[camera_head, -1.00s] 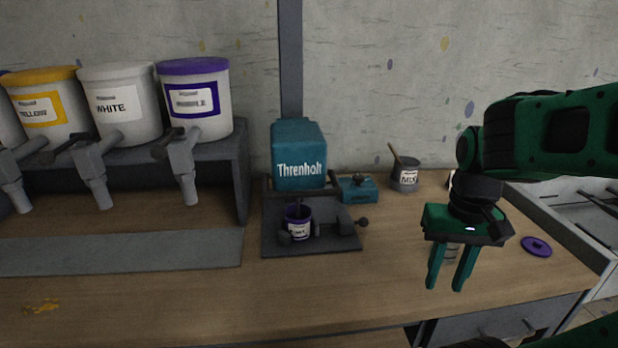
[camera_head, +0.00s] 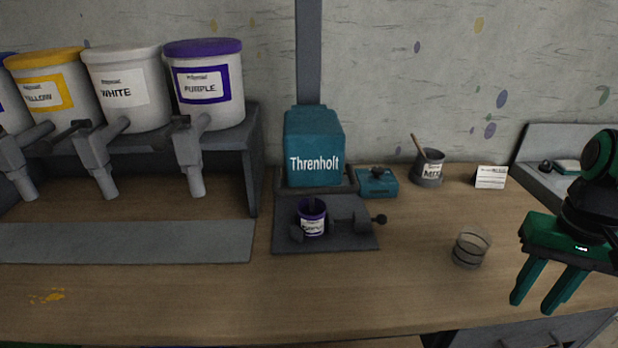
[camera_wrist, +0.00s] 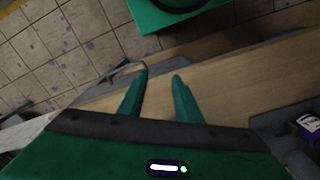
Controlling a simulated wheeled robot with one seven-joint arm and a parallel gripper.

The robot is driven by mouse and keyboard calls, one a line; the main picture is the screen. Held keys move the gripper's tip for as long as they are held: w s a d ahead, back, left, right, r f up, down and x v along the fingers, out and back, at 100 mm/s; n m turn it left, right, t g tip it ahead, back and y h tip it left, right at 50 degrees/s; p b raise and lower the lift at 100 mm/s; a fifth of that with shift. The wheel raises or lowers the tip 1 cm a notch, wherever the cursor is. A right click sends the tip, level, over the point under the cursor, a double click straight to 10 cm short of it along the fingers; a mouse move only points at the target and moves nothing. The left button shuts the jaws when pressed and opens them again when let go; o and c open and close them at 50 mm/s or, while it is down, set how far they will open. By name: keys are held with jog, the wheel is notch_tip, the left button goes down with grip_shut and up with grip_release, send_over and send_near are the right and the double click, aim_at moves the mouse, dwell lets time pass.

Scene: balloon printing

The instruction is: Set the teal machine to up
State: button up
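The teal machine (camera_head: 314,150), marked "Threnholt", stands against a dark vertical post at the back of the workbench. Its teal head sits low, just above a dark base plate (camera_head: 350,240). A small teal box with a dark knob (camera_head: 376,182) is at its right. A purple-labelled can (camera_head: 312,218) stands on the base plate, in front of the head, beside a clamp with a dark ball-ended handle (camera_head: 379,219). My green gripper (camera_head: 536,290) is open and empty at the right, above the bench's front edge. The wrist view also shows its spread fingers (camera_wrist: 160,92).
A glass jar (camera_head: 470,247) stands between the machine and my gripper. A grey MIX pot (camera_head: 429,168) and a white card (camera_head: 490,177) are at the back. Paint buckets with taps (camera_head: 205,85) fill the left shelf. The front bench strip is mostly clear.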

jog(key=w+a+r+n, duration=0.1)
jog(key=w+r+n, duration=0.3)
jog(key=w+r, duration=0.15)
notch_tip(320, 180, up, 17)
jog(key=n+t, duration=0.2)
jog(key=n, duration=1.8)
send_over(310, 189)
jog(key=s, duration=0.2)
jog(key=f, duration=0.3)
jog(key=w+f, duration=0.1)
jog(key=f, duration=0.3)
jog(key=w+f, duration=0.1)
jog(key=f, duration=0.2)
jog(key=shift+f, duration=0.15)
jog(key=shift+c, duration=0.7)
grip_shut()
